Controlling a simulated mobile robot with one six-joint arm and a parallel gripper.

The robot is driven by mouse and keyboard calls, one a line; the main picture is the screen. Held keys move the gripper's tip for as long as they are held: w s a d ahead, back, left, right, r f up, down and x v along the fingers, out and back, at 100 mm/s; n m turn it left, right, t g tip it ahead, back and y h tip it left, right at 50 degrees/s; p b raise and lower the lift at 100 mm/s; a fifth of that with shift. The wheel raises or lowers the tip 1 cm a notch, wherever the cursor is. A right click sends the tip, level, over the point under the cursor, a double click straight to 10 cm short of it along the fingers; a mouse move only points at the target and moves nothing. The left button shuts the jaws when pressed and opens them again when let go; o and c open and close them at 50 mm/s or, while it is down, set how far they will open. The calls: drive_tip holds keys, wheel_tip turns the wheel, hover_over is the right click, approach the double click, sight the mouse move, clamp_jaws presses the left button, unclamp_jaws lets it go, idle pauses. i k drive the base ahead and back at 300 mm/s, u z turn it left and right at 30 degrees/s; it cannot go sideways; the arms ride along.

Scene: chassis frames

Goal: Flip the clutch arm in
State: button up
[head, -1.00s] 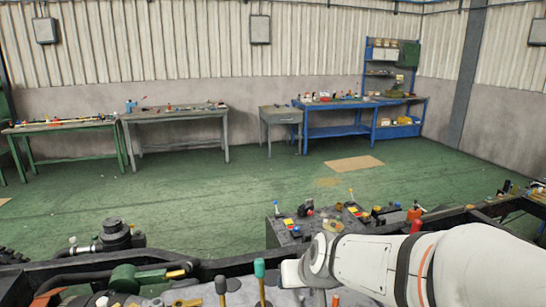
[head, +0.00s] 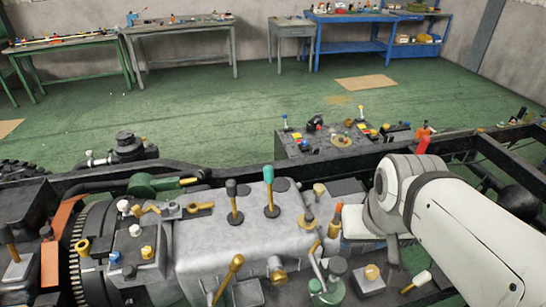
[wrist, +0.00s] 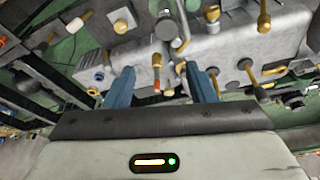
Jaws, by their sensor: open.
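A grey gearbox housing (head: 240,235) with several levers lies along the chassis frame. It also shows in the wrist view (wrist: 225,45). Two upright levers, one black-tipped (head: 231,190) and one teal-tipped (head: 268,175), stand on its top. A yellow-handled lever (head: 230,272) leans at its near side. I cannot tell which lever is the clutch arm. My gripper (wrist: 164,72) is open in the wrist view, its two blue fingers apart and pointing at the housing. Small yellow-ended parts show between and beyond the fingers; contact is not visible. In the head view the fingers are mostly hidden.
A dark box with coloured knobs (head: 335,138) stands on the far side of the frame. Black chassis rails (head: 495,165) run at the right. An orange bracket (head: 60,245) and ring gear are at left.

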sight(238, 261)
drive_tip(key=z, duration=0.05)
drive_tip(key=k, duration=0.5)
drive_tip(key=u, duration=0.85)
drive_tip(key=i, duration=0.3)
drive_tip(key=u, duration=0.25)
